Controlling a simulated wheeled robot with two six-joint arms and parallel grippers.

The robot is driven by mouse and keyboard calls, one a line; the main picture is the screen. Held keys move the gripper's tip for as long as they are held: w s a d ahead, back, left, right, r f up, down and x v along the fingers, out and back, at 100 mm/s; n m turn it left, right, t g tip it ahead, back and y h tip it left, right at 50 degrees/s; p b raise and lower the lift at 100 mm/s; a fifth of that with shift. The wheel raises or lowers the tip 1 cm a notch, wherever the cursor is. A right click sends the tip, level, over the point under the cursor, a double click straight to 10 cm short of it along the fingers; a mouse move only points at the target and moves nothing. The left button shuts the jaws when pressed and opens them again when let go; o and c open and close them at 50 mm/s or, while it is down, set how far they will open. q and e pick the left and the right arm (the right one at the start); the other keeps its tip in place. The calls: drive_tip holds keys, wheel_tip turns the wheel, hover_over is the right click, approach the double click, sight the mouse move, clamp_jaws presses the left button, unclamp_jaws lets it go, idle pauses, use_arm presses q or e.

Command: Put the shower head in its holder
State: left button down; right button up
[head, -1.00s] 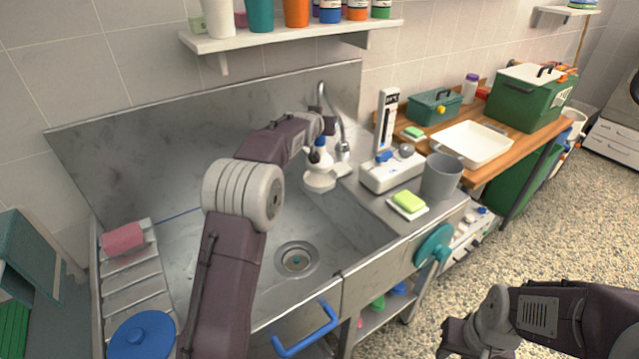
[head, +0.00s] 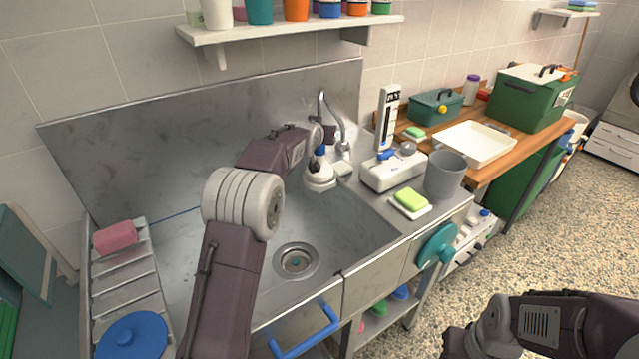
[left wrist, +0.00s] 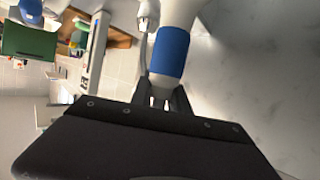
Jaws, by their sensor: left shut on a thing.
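The shower head (head: 319,178) is white with a blue band on its handle. It is over the back right of the sink, beside the tap, its wide white end pointing down. My left gripper (head: 319,150) is shut on its handle. A metal tap or hose (head: 341,128) curves up just behind. I cannot make out the holder for certain. My right gripper (head: 458,342) is at the bottom edge, mostly cut off.
The steel sink (head: 345,235) lies below my left arm. On the counter to the right stand a white device with an upright display (head: 392,170), a grey cup (head: 444,175) and a green sponge (head: 410,200). A shelf (head: 290,33) hangs above the sink.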

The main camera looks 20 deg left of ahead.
idle(0.4)
use_arm(q)
drive_tip(key=shift+f+b, duration=0.55)
drive_tip(key=shift+b, duration=0.05)
drive_tip(key=shift+f, duration=0.2)
idle(0.5)
drive_tip(key=c, duration=1.2)
unclamp_jaws()
drive_tip(key=shift+o, duration=0.2)
drive_tip(key=shift+f, duration=0.1)
drive_tip(key=shift+s, duration=0.15)
